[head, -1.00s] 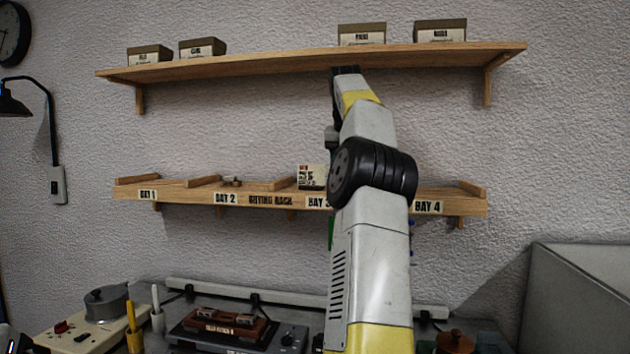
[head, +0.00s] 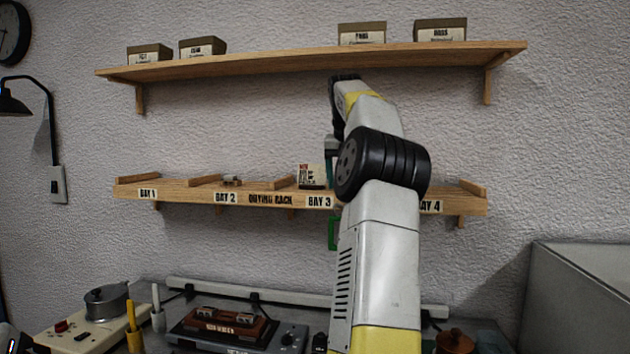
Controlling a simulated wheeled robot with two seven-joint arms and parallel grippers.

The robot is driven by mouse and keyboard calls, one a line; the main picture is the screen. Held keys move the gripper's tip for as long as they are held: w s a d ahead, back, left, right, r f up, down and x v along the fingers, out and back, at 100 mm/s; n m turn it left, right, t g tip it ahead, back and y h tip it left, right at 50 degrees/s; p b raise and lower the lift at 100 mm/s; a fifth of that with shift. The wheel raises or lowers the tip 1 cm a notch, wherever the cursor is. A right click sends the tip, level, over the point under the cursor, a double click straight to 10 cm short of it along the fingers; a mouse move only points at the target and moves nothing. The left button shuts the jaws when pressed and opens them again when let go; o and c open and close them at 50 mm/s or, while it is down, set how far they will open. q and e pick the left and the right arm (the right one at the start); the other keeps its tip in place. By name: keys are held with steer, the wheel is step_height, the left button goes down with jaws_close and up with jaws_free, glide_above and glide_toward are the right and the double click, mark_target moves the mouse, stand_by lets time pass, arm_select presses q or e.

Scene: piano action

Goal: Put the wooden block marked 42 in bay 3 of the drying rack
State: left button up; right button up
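The drying rack (head: 270,199) is a wooden wall shelf with labels for bays 1 to 4 and low wooden dividers. The bay 3 label (head: 319,202) shows, but my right arm covers much of that bay. I cannot read 42 on any block. My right arm rises in front of the rack and bends down at its top. Its gripper (head: 331,148) is near bay 3, mostly hidden behind the arm, so I cannot see its fingers or anything in them. My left gripper is out of view.
A printed card or box (head: 311,176) stands at bay 3's left side, close to my arm. An upper shelf (head: 300,61) with several boxes hangs above. The bench below holds a dark red tray (head: 240,332), a pot (head: 106,303) and a grey device (head: 291,338).

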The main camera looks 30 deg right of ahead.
steer(key=shift+r, duration=0.1)
steer(key=v, duration=0.4)
steer(key=shift+r, duration=0.1)
steer(key=shift+s+a+r, duration=0.2)
steer(key=shift+s+r, duration=0.1)
steer(key=shift+r, duration=0.15)
steer(key=shift+s+a+r, duration=0.1)
steer(key=shift+s+a, duration=0.15)
steer(key=shift+s, duration=0.15)
steer(key=s+a, duration=0.7)
steer(key=s, duration=0.1)
steer(key=s+a+f+m+t+y, duration=0.1)
steer(key=s+a+f+m+y, duration=0.1)
steer(key=s+a+f+m, duration=0.5)
steer(key=s+a+f+m+t+y, duration=0.1)
steer(key=s+a+f+m+y, duration=0.2)
steer(key=s+a+f+m, duration=0.5)
steer(key=a+f+m, duration=0.9)
steer(key=a+m, duration=0.2)
steer(key=m, duration=0.1)
steer(key=shift+s+a+f+t, duration=0.2)
steer(key=shift+a+t, duration=0.05)
steer(key=shift+t, duration=0.05)
